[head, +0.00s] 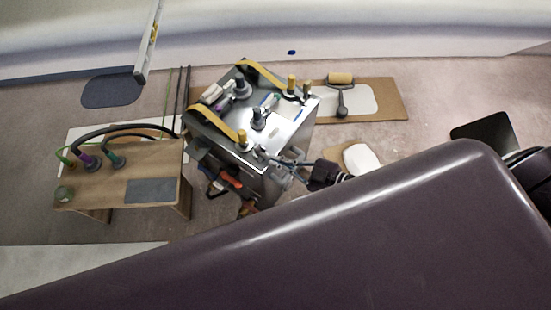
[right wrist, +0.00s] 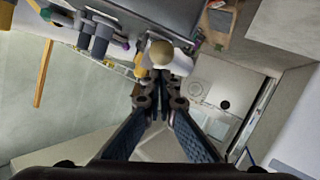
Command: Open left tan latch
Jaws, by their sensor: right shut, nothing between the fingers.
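A metal box (head: 285,133) stands on the floor with two tan straps across its top edges. The left tan strap (head: 213,124) runs along the near left side and ends by a small yellow-tan knob (head: 242,137). The other tan strap (head: 262,74) lies at the back. Which of these parts is the latch itself is hard to tell. My right gripper (head: 277,159) is at the box's near corner, just right of the knob. In the right wrist view its fingers (right wrist: 161,80) are shut and empty, with a pale tan round knob (right wrist: 160,53) just beyond the tips. My left gripper is not in view.
Dark posts (head: 257,121) and another yellow knob (head: 292,83) stand up from the box top. A wooden bench (head: 110,185) with cables is at left. A roller (head: 341,80) lies on a board behind right. A white pad (head: 361,158) lies right of my gripper.

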